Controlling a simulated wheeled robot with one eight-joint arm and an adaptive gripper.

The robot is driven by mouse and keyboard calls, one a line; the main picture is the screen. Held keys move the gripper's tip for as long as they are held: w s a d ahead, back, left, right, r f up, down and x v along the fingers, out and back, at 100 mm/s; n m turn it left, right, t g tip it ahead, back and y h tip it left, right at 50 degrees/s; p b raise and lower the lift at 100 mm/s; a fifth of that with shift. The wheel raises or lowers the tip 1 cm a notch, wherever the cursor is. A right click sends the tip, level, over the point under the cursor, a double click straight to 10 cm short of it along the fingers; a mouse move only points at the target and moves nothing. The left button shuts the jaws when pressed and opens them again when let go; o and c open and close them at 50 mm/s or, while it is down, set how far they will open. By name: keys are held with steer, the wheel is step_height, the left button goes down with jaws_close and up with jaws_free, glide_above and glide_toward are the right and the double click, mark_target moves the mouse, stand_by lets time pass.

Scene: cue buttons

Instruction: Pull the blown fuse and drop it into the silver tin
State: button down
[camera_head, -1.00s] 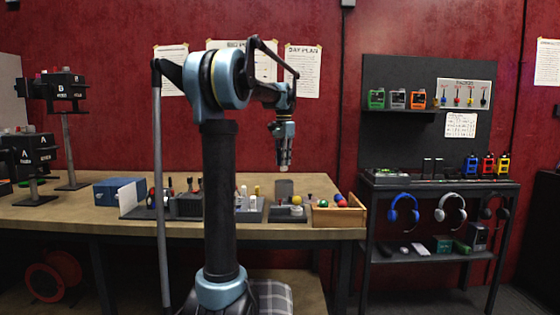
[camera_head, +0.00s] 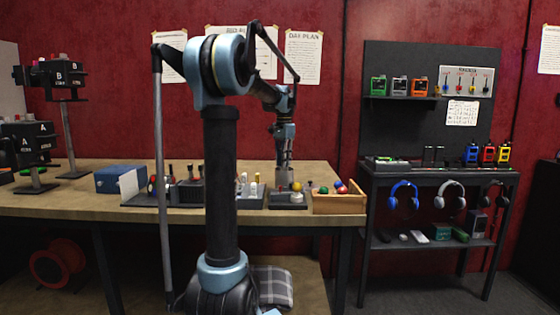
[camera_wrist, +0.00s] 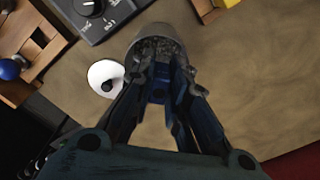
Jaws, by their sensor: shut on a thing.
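The silver tin (camera_head: 284,180) stands on the workbench near the wooden box. In the wrist view, it is a grey cylinder (camera_wrist: 152,32) with its open mouth toward me. My gripper (camera_head: 284,164) points straight down at the tin in the head view. In the wrist view, its fingertips (camera_wrist: 160,75) overlap the tin's mouth; I cannot tell exactly how deep they reach. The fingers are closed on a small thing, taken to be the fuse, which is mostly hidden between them. White upright pieces (camera_head: 253,186) stand to the left; fuse details there are too small to tell.
A wooden box (camera_head: 338,204) of coloured balls stands right of the tin. A white round piece (camera_wrist: 106,78) and a grey dial panel (camera_wrist: 95,14) lie close to it. A blue box (camera_head: 119,179) is at the left. Bare bench lies right in the wrist view.

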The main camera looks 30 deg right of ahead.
steer(key=c, duration=1.5)
jaws_free()
steer(key=shift+s+r, duration=0.1)
steer(key=shift+r, duration=3.4)
